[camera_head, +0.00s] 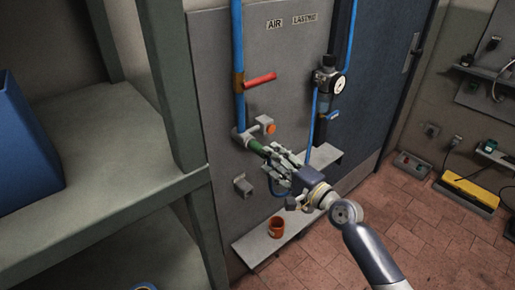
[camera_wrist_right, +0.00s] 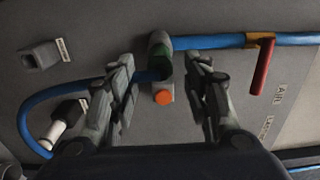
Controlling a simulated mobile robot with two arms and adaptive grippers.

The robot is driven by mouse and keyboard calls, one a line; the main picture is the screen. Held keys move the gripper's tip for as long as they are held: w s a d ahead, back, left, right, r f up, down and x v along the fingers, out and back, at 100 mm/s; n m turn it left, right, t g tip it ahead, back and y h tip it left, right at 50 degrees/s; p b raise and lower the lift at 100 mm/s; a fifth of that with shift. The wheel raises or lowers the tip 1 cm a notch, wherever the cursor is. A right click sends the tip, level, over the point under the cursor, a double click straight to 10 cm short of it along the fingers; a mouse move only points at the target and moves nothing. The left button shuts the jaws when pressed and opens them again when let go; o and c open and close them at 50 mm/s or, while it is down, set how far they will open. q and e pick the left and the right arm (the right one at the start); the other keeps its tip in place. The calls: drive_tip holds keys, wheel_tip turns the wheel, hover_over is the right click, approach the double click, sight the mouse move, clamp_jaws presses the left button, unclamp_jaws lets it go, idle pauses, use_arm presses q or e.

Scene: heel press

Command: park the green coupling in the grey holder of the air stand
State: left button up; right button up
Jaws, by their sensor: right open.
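The green coupling (camera_head: 259,148) sits at the lower end of the blue pipe on the grey panel, with a blue hose running from it. In the right wrist view the coupling (camera_wrist_right: 159,51) lies between the spread fingers of my right gripper (camera_wrist_right: 160,70). The gripper (camera_head: 275,157) is open around it, with a gap visible on each side. A grey block, seemingly the holder (camera_head: 243,186), juts from the panel below and left of the coupling; it also shows in the wrist view (camera_wrist_right: 40,55), with its opening empty. My left gripper is not in view.
A red lever (camera_head: 260,80) sits on the pipe above the coupling. An orange button (camera_wrist_right: 164,97) is close beside it. A gauge (camera_head: 339,85) hangs to the right. A low ledge with an orange cup (camera_head: 276,228) lies below. Shelving with a blue bin (camera_head: 22,140) stands left.

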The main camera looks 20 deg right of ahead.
sight(259, 149)
drive_tip(key=shift+x, duration=3.45)
clamp_jaws()
drive_tip(key=shift+s+d, duration=0.1)
drive_tip(key=shift+s, duration=0.05)
drive_tip(key=shift+v, duration=2.85)
drive_tip(key=shift+s, duration=0.2)
